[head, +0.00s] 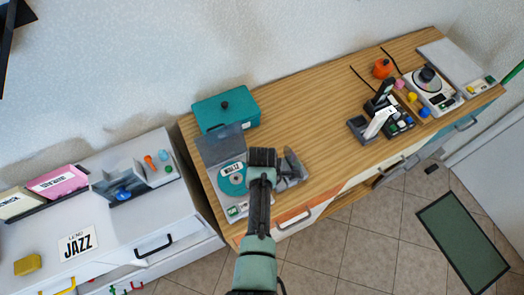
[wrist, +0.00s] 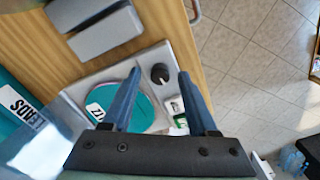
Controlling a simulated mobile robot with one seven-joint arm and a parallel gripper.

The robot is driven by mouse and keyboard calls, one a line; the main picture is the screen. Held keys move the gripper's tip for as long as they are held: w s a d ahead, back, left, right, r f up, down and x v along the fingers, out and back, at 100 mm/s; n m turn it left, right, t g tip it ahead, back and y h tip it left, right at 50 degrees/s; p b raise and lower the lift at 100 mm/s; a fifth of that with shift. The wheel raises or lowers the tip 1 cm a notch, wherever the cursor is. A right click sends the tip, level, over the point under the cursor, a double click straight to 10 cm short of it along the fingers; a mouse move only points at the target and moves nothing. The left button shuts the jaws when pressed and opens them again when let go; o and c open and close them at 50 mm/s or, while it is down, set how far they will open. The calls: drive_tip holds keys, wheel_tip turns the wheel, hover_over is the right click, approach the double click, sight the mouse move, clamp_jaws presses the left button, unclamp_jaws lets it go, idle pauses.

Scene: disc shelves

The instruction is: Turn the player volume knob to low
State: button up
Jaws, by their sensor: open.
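The player (head: 213,152) is a grey device with a raised lid on the left part of the wooden counter. A teal disc (head: 232,180) with a white label lies in it; the disc also shows in the wrist view (wrist: 144,108). The black round volume knob (wrist: 160,73) stands on the player's grey top beside the disc. In the head view my arm seems to hide the knob. My gripper (wrist: 160,73) is open, its two blue fingers pointing toward the player. In the wrist picture the knob appears between the fingertips; I cannot tell whether they touch it.
Grey blocks (head: 291,166) stand right beside the player. A teal box (head: 226,108) is behind it. A white device with a black knob (head: 428,74) and a dark rack (head: 397,122) stand further right. Bare counter (head: 310,110) lies between.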

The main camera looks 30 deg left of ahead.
wheel_tip(320, 180, up, 13)
drive_tip(key=shift+b, duration=0.45)
idle(0.6)
